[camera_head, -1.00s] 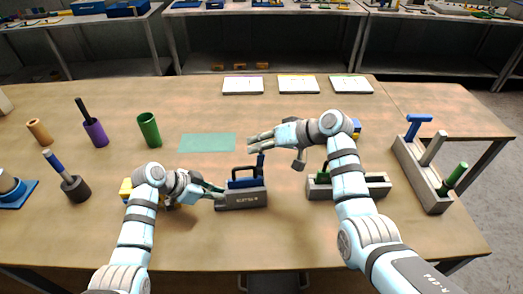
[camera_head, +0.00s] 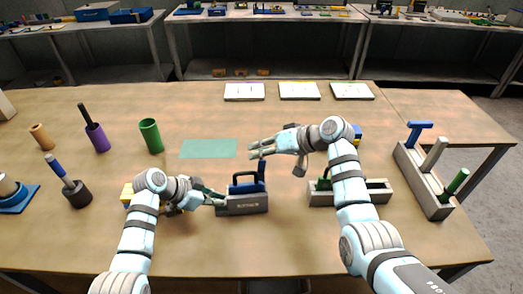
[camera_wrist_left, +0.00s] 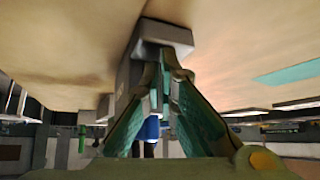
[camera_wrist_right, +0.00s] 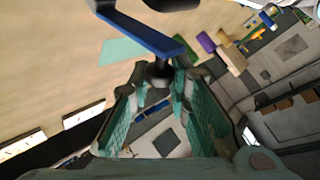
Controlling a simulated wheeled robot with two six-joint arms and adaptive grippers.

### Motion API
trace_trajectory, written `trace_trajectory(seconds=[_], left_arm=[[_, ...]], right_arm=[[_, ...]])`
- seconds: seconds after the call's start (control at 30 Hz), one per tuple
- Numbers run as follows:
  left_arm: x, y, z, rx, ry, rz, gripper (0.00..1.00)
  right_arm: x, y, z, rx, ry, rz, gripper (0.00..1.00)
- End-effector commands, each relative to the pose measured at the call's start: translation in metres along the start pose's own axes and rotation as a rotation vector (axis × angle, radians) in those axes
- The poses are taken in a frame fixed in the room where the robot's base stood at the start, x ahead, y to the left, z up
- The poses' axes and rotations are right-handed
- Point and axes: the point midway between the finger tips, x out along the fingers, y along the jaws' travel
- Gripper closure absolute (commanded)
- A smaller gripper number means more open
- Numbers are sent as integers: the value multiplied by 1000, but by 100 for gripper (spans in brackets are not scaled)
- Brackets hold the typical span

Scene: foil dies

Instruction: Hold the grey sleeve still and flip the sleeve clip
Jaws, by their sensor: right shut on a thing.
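My left gripper (camera_head: 222,197) is at the sleeve's left end. In the left wrist view its fingertips (camera_wrist_left: 167,78) are close together against the sleeve (camera_wrist_left: 163,36); whether they grip its wall is unclear. My right gripper (camera_head: 252,150) is just above the clip. In the right wrist view its fingertips are shut on a dark knob (camera_wrist_right: 159,72) beside the blue bar (camera_wrist_right: 140,32).
A grey tray (camera_head: 375,192) with a green peg lies right, partly behind my right arm. A rack (camera_head: 425,183) stands at the far right. Green (camera_head: 151,136) and purple (camera_head: 97,137) cups stand left. A green mat (camera_head: 208,148) lies behind the sleeve.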

Motion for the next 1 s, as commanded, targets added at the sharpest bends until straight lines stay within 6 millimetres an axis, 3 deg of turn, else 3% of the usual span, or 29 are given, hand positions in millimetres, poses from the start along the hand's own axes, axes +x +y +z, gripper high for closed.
trace_trajectory(seconds=[0.3,0.33,0.43,0.77,0.87,1.0], left_arm=[[2,2,4,-4,-8,5,100],[2,2,4,-4,-8,5,100],[2,1,4,-4,-7,5,100],[2,1,3,-2,-5,4,100],[1,1,2,-2,-4,3,100],[1,1,2,-2,-4,2,100]], right_arm=[[1,4,4,5,-9,7,100],[2,4,4,5,-9,7,80],[1,3,4,4,-7,5,64],[-2,2,1,1,-2,3,63],[-14,2,1,0,1,4,63],[-50,2,1,-3,2,6,63]])
